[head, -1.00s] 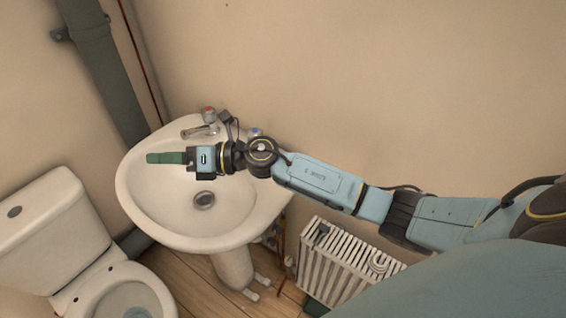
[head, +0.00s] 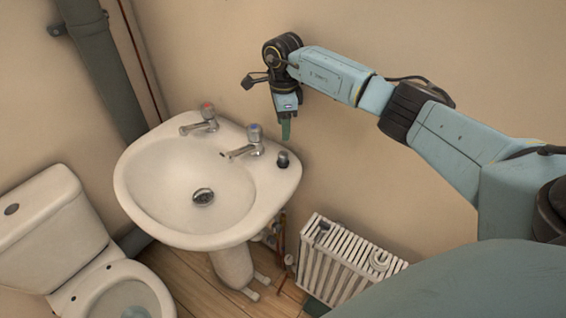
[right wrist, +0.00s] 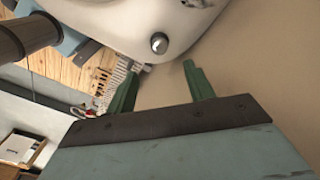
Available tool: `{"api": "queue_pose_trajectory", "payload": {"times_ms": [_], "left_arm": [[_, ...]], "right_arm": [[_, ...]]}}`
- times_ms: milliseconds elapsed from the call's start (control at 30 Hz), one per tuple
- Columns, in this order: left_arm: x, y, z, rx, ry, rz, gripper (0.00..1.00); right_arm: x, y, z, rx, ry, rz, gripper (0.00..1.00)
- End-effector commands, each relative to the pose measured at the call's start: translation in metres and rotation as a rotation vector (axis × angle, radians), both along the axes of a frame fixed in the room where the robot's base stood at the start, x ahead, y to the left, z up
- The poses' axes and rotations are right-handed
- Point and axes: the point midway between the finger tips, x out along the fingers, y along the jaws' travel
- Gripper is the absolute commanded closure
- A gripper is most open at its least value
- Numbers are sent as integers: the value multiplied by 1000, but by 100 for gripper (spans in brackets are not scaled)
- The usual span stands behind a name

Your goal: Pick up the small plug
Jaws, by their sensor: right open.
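The small plug (head: 282,159) is dark, with a lighter grey top. It sits on the right rim of the white washbasin (head: 150,185). In the right wrist view the plug (right wrist: 159,43) shows beyond the fingertips, near the edge of the basin (right wrist: 115,25). My right gripper (head: 286,137) points down with green fingers, just above the plug in the head view and apart from it. In the right wrist view the right gripper (right wrist: 161,70) is open and nothing is between its fingers. My left gripper is not in view.
Two taps, one red-topped (head: 207,112) and one blue-topped (head: 254,137), stand along the basin's back edge, left of the plug. A wall is close behind the basin. A white radiator (head: 340,262) is below right, and a toilet (head: 45,225) stands at left.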

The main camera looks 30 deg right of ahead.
Motion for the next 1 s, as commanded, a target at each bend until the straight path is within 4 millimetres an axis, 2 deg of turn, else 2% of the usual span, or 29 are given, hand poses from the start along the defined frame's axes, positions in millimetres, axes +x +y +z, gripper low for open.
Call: {"api": "queue_pose_trajectory", "payload": {"times_ms": [33, 233, 367, 567, 833, 1000], "left_arm": [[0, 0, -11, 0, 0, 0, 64], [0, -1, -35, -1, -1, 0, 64], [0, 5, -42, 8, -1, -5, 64], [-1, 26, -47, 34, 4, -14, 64], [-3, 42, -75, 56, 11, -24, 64], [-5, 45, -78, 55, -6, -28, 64]], "right_arm": [[0, 0, -15, 1, 2, 0, 47], [0, 1, -47, 4, 1, 0, 47], [0, 1, -58, 4, 1, 0, 47], [0, 1, -66, 4, 0, 0, 47], [0, 1, -102, 4, 0, 0, 47], [0, 1, -113, 5, -1, -1, 47]]}}
